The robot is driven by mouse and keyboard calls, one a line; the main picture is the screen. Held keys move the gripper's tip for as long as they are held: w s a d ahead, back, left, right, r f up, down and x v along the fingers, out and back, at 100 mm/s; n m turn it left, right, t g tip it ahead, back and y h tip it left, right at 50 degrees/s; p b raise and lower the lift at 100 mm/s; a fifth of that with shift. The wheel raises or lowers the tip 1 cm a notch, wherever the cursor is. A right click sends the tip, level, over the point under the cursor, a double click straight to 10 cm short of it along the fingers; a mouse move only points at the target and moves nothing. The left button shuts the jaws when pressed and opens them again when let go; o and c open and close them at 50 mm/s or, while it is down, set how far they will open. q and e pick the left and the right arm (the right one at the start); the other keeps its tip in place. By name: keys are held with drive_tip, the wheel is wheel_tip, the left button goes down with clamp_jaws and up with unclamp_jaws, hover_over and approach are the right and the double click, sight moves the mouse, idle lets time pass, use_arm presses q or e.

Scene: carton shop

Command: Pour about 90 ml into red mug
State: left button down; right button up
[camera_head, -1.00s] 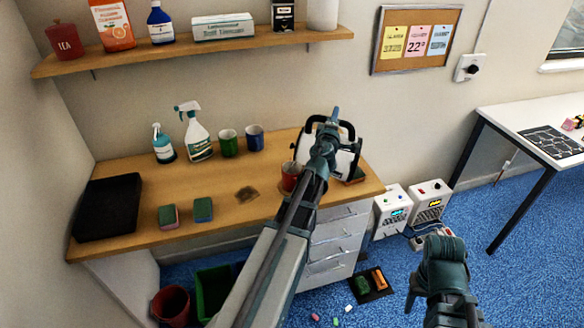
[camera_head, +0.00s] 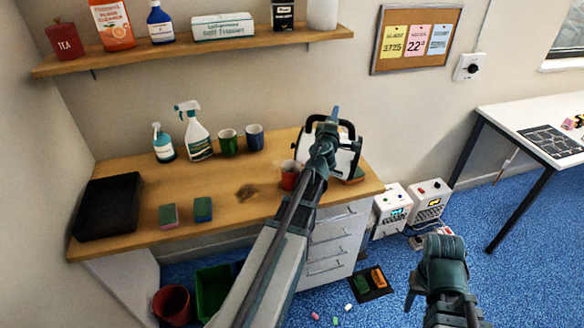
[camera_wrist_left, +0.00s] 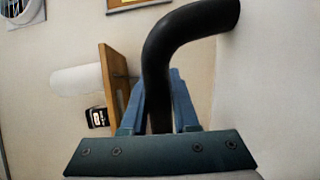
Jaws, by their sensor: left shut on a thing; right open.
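The red mug (camera_head: 289,176) stands on the wooden counter, just left of my left arm, which hides part of it. A white kettle (camera_head: 346,163) with a black handle is right of the mug, partly behind my left gripper (camera_head: 331,122). My left gripper is shut on the black handle (camera_wrist_left: 160,60), which curves up between the fingers in the left wrist view. The spout, the kettle's exact tilt and the mug's contents cannot be made out. My right gripper (camera_head: 441,238) is open and empty, low at the right, away from the counter.
A green mug (camera_head: 228,143) and a blue mug (camera_head: 255,138) stand behind, beside spray bottles (camera_head: 198,137). A loaded shelf (camera_head: 190,52) hangs above.

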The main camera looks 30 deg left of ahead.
use_arm(q)
drive_tip(key=shift+s+a+r+n, duration=0.15)
drive_tip(key=shift+a+r+n, duration=0.15)
drive_tip(key=shift+a, duration=0.15)
idle(1.0)
